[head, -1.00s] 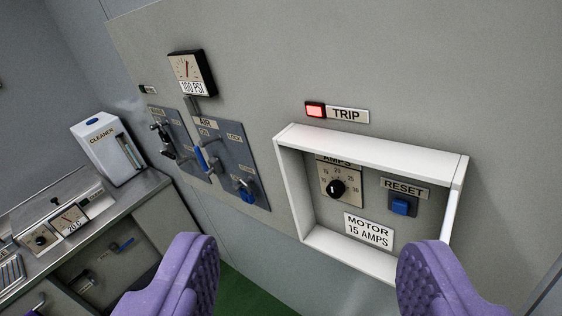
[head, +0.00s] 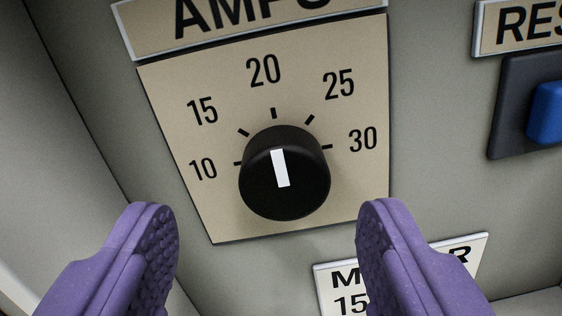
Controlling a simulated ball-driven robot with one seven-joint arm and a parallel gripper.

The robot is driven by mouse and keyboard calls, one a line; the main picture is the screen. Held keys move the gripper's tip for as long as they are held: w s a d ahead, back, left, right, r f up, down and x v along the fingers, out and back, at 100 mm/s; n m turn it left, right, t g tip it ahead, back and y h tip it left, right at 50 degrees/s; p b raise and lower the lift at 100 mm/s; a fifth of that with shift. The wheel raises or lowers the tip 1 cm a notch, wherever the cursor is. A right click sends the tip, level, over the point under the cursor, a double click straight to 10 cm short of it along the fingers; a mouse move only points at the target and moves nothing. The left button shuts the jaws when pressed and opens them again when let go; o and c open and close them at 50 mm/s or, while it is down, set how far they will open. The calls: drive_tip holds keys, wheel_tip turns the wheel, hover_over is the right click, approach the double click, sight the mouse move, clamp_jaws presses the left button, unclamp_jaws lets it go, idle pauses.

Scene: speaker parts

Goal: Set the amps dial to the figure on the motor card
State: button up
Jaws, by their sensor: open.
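The amps dial is a black round knob (head: 305,190) on a beige plate (head: 215,215), marked 10, 15, 20, 25 and 30. Its white pointer line points up and slightly left, toward the 20 mark. The motor card (head: 335,275) sits below right of the plate. Its "15" shows, but a finger hides part of it; the earlier frame reads "MOTOR 15 AMPS". My gripper (head: 264,205) is open and empty, with purple ribbed fingers low on either side of the knob. The fingers look nearer to the camera than the knob, with no visible contact.
A blue reset button (head: 547,112) in a dark housing is at the right, under its label (head: 515,25). The wall of the recess (head: 50,130) runs close along the left.

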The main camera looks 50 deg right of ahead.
sight(283, 190)
drive_tip(key=x, duration=0.3)
drive_tip(key=shift+s+d, duration=0.25)
drive_tip(key=shift+w+d, duration=0.1)
drive_tip(key=shift+w, duration=0.1)
drive_tip(key=shift+d, duration=0.1)
drive_tip(key=shift+c, duration=0.2)
drive_tip(key=c, duration=1)
drive_tip(key=shift+r+n, duration=0.1)
drive_tip(key=shift+n, duration=0.2)
drive_tip(key=n+p, duration=0.3)
drive_tip(key=shift+n, duration=0.3)
drive_tip(key=shift+n+p, duration=1.5)
drive_tip(key=shift+n, duration=0.7)
